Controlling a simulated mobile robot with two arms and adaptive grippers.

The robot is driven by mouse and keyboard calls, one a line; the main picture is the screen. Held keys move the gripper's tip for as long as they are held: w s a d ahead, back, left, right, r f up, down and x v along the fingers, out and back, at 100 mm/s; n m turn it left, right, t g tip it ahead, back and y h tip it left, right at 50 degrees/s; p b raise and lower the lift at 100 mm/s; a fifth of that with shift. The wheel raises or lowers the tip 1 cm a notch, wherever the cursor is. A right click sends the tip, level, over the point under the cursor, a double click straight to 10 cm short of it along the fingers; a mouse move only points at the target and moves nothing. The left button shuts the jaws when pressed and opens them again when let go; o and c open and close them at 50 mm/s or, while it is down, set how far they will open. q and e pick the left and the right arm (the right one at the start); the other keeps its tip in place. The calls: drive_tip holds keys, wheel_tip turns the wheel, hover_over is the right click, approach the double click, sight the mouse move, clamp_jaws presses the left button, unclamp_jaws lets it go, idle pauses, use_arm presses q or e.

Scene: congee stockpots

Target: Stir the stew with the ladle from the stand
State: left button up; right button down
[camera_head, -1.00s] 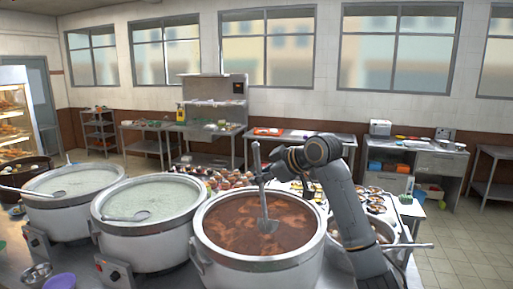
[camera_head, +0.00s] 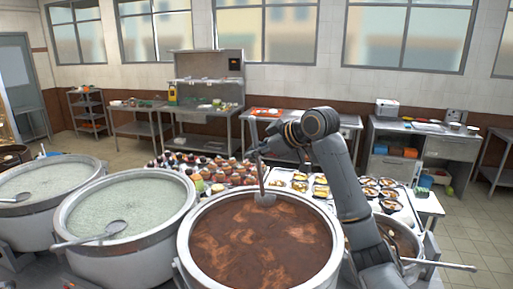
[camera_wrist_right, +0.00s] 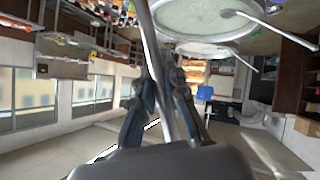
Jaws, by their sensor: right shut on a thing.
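The stew is reddish brown (camera_head: 255,243) and fills the large steel pot (camera_head: 187,255) in the front middle of the head view. My right gripper (camera_head: 262,152) is shut on the grey ladle (camera_head: 262,177) by the upper part of its handle, above the pot's far side. The ladle stands nearly upright. Its head is at the far edge of the stew, close to the inner rim; I cannot tell how deep it sits. In the right wrist view, the handle (camera_wrist_right: 157,55) runs between the two fingers. My left gripper is not in view.
Two pots of pale congee stand at left, the nearer (camera_head: 140,207) and the farther (camera_head: 50,185), with ladles resting across them. A smaller pot (camera_head: 402,240) with a handle is under my right arm. Behind are trays of food (camera_head: 300,184) and cups (camera_head: 200,168).

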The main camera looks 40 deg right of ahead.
use_arm(q)
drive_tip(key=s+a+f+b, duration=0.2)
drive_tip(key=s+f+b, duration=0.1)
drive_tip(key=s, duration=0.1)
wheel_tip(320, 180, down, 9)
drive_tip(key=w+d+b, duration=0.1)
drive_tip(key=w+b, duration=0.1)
drive_tip(key=b, duration=0.6)
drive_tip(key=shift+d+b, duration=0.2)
drive_tip(key=shift+b, duration=0.15)
use_arm(e)
wheel_tip(320, 180, down, 15)
drive_tip(key=shift+f, duration=0.2)
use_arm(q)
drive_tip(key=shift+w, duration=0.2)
